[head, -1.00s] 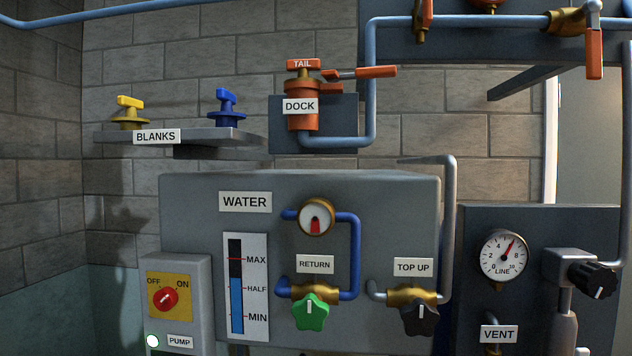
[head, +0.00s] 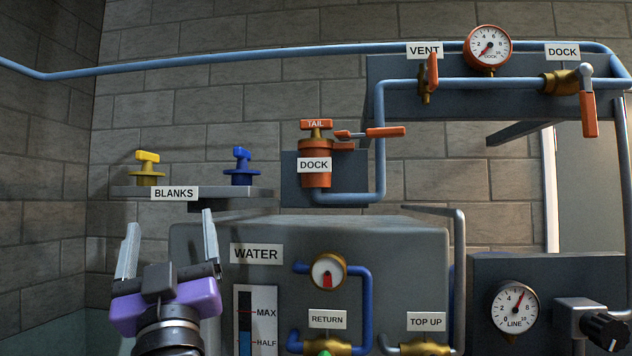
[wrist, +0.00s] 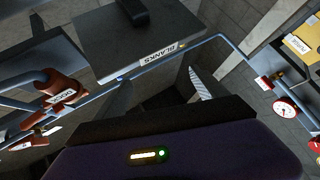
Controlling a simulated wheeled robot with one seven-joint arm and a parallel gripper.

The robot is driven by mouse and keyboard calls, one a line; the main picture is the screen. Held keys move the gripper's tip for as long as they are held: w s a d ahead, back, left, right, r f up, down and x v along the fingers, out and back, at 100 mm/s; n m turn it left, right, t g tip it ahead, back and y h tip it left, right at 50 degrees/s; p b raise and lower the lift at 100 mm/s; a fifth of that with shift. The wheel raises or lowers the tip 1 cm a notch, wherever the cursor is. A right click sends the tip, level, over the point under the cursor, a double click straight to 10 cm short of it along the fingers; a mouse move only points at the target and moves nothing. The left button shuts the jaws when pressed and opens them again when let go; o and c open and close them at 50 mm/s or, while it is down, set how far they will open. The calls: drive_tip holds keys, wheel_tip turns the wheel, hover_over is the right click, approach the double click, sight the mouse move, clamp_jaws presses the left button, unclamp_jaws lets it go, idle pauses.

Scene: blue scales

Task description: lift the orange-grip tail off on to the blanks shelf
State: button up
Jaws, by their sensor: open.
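The orange-grip tail (head: 316,125) sits on top of the orange dock fitting (head: 316,177), with an orange lever (head: 385,132) sticking out to its right. The blanks shelf (head: 222,191) is a grey ledge to the left of the dock, holding a yellow-handled blank (head: 147,168) and a blue-handled blank (head: 242,167). My gripper (head: 169,218) is open and empty, fingers pointing up, in front of and below the shelf, left of the dock. In the wrist view the shelf (wrist: 125,42) is seen beyond the fingers and the dock fitting (wrist: 66,90) is at the left.
A blue pipe (head: 380,150) rises right of the tail. The grey water cabinet (head: 420,250) stands below the dock. Overhead are a vent handle (head: 431,75), a dock gauge (head: 488,47) and an orange-handled dock valve (head: 588,105). The wall above the shelf is clear.

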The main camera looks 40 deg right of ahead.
sight(316, 120)
drive_tip(key=d+r+m+g+h, duration=0.2)
drive_tip(key=d+r+g, duration=0.1)
drive_tip(key=r, duration=0.2)
drive_tip(key=d+r+m+g+h, duration=0.2)
drive_tip(key=d+r+m+g, duration=0.1)
drive_tip(key=r, duration=0.3)
drive_tip(key=d+r+m+g+h+p, duration=0.1)
drive_tip(key=d+r+m+g+h, duration=0.1)
drive_tip(key=d+r, duration=0.3)
drive_tip(key=shift+s+r+m+g+h, duration=0.1)
drive_tip(key=shift+r+m+g+h, duration=0.25)
drive_tip(key=shift+g, duration=0.35)
drive_tip(key=s+d+r+m+g+y, duration=0.2)
drive_tip(key=s+d+r+g+y, duration=0.2)
drive_tip(key=s+d+g, duration=0.4)
drive_tip(key=shift+t, duration=0.9)
drive_tip(key=p+x, duration=0.1)
drive_tip(key=x, duration=0.2)
drive_tip(key=p+x, duration=0.2)
drive_tip(key=shift+w+d+r, duration=0.1)
drive_tip(key=shift+w+d, duration=0.1)
drive_tip(key=shift+d, duration=0.25)
drive_tip(key=shift+w+d+f, duration=0.25)
drive_tip(key=shift+w+d, duration=0.05)
drive_tip(key=shift+d, duration=0.05)
drive_tip(key=c, duration=1.7)
clamp_jaws()
drive_tip(key=shift+r, duration=0.15)
